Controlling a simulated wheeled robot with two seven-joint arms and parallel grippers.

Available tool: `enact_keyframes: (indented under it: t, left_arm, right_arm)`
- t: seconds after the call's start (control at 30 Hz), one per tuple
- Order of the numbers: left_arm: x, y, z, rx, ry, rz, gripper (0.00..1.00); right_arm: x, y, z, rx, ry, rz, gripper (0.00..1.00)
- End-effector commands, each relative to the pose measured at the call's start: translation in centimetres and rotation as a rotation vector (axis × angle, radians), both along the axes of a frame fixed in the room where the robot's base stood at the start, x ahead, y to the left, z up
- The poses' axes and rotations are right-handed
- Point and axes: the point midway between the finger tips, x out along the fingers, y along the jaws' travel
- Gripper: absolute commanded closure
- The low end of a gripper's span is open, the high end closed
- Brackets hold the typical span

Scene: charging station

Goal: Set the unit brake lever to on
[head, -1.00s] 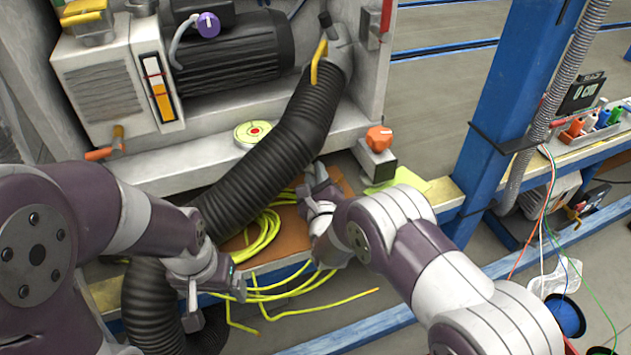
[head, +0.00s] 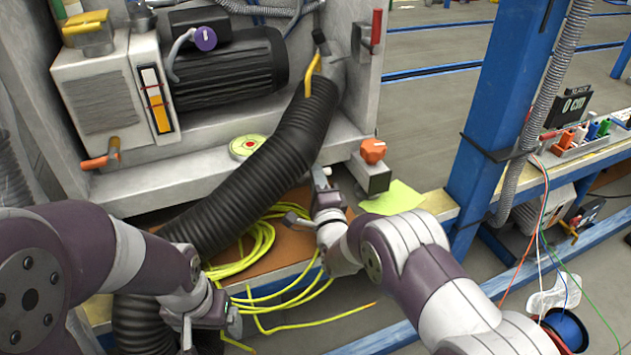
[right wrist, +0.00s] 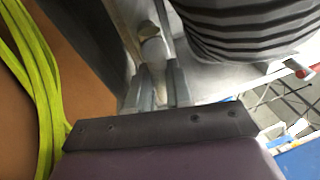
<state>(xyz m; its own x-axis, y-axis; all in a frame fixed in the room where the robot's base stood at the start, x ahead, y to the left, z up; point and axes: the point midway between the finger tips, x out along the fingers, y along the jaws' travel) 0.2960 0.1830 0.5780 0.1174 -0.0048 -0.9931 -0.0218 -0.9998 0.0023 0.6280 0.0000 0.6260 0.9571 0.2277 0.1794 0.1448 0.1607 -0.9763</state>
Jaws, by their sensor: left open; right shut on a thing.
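My right gripper (head: 319,178) is shut at the front of the unit, beside the black hose. In the right wrist view its fingers (right wrist: 160,88) close on a grey metal piece (right wrist: 153,48) with a rounded end, mostly hidden between them. I cannot tell whether this piece is the unit brake lever. A red-handled lever (head: 376,27) stands upright on the unit's right edge, and an orange-handled lever (head: 101,160) sticks out low on the left box. My left gripper (head: 215,318) is open and empty, low at the left, in front of the unit.
The thick black hose (head: 255,170) runs across the unit's front. Yellow cable (head: 255,248) lies coiled on the brown board. An orange knob (head: 373,150) sits just right of my right gripper. A blue post (head: 500,120) stands further right.

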Motion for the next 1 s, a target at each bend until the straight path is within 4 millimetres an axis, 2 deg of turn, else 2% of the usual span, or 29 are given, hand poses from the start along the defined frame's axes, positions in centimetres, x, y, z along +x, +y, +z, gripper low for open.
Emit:
enact_keyframes:
  t: [0.3,0.8,0.83,0.87,0.9,1.0]
  left_arm:
    - [0.00,0.00,-0.06,0.000,0.000,0.000,0.12]
    - [0.00,0.00,-0.06,0.000,0.000,0.000,0.12]
    - [0.00,0.00,-0.06,0.000,0.000,0.000,0.12]
    - [0.00,0.00,-0.06,0.000,0.000,0.000,0.12]
    - [0.00,0.00,-0.06,0.000,0.000,0.000,0.12]
    - [0.00,0.00,-0.06,0.000,0.000,0.000,0.12]
  right_arm:
    - [-0.05,-0.02,0.18,-0.090,-0.034,0.001,1.00]
    - [-0.06,0.00,0.21,-0.106,-0.039,0.002,1.00]
    - [-0.06,0.00,0.21,-0.106,-0.039,0.002,0.70]
    - [-0.05,0.00,0.21,-0.106,-0.040,0.002,0.61]
    - [-0.04,0.00,0.23,-0.105,-0.040,0.001,0.55]
    - [-0.03,-0.01,0.27,-0.103,-0.041,0.002,0.55]
